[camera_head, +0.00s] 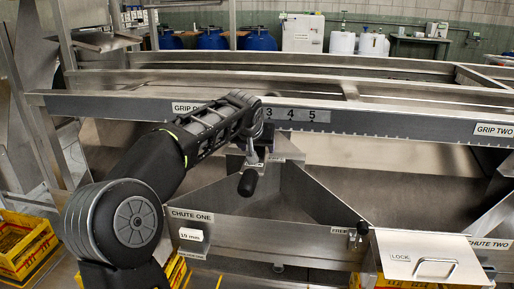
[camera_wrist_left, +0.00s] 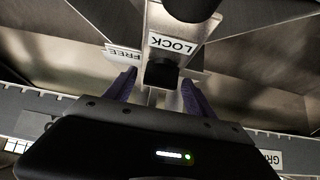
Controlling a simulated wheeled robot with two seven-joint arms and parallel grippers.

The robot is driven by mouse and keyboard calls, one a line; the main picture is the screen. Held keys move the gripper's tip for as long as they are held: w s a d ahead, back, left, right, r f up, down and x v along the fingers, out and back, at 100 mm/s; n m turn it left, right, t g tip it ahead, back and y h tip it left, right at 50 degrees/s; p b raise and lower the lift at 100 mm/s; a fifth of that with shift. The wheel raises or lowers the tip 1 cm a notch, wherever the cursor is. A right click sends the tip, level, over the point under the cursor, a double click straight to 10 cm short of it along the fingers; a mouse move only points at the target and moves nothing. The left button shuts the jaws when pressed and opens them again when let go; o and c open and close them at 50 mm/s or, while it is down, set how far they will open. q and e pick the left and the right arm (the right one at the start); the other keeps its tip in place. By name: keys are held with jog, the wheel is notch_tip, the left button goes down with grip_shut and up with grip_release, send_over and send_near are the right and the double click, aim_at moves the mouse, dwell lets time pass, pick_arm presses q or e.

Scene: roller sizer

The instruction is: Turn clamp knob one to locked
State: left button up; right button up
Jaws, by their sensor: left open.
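My left gripper (camera_head: 256,130) reaches in from the left over the rail at the peak of the chute divider. In the left wrist view its two purple fingers (camera_wrist_left: 158,90) are apart, with a dark block (camera_wrist_left: 160,73) between or just beyond their tips; contact cannot be told. A black knob (camera_head: 247,182) hangs just below the gripper in the head view. A rounded black end (camera_wrist_left: 190,8), probably this knob, shows at the top of the wrist view. A LOCK label (camera_wrist_left: 172,43) and a FREE label (camera_wrist_left: 123,55) lie beside the block. My right gripper is not seen.
The long rail with the GRIP TWO label (camera_head: 494,130) crosses behind the gripper. A second small black knob (camera_head: 362,228) stands by a FREE label at right. A metal lid (camera_head: 425,260) with a handle is at front right. Yellow crates (camera_head: 22,245) stand at lower left.

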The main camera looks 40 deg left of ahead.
pick_arm(q)
jog(key=shift+c, duration=0.2)
jog(key=c, duration=1.3)
